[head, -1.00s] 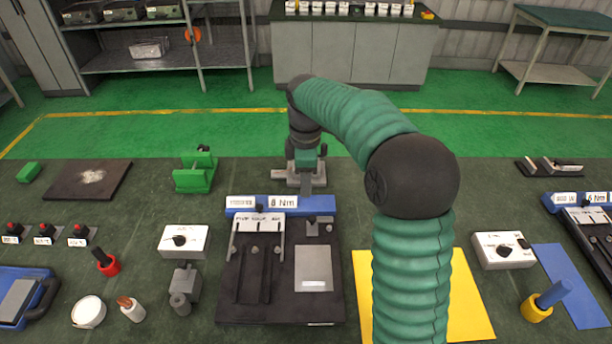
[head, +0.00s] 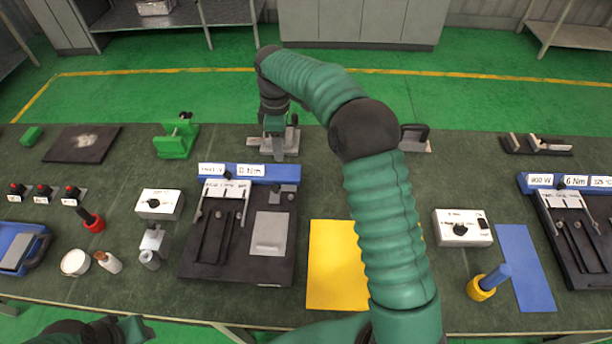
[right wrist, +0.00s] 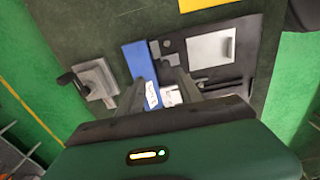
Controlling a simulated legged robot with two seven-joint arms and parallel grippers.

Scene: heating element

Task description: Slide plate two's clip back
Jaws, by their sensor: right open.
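A black plate (head: 222,256) with a blue back bar (head: 285,173) labelled 8 Nm lies mid-table. It carries a white-labelled clip piece (head: 226,188), slotted rails and a light grey pad (head: 269,232). A similar plate (head: 572,262) with a 6 Nm label is at the right edge. I cannot tell which is plate two. My right gripper (head: 275,146) points down behind the blue bar, near a grey fixture. In the right wrist view its fingers (right wrist: 158,76) are apart and empty, over the blue bar and labels. Part of my left arm (head: 100,331) shows at bottom left; its jaws are unclear.
The grey fixture (right wrist: 95,80) is beside the gripper. A green stand (head: 176,140), a white control box (head: 159,204), a yellow mat (head: 336,268), another control box (head: 463,229) and a blue mat (head: 522,262) surround the middle plate. My right arm crosses above the yellow mat.

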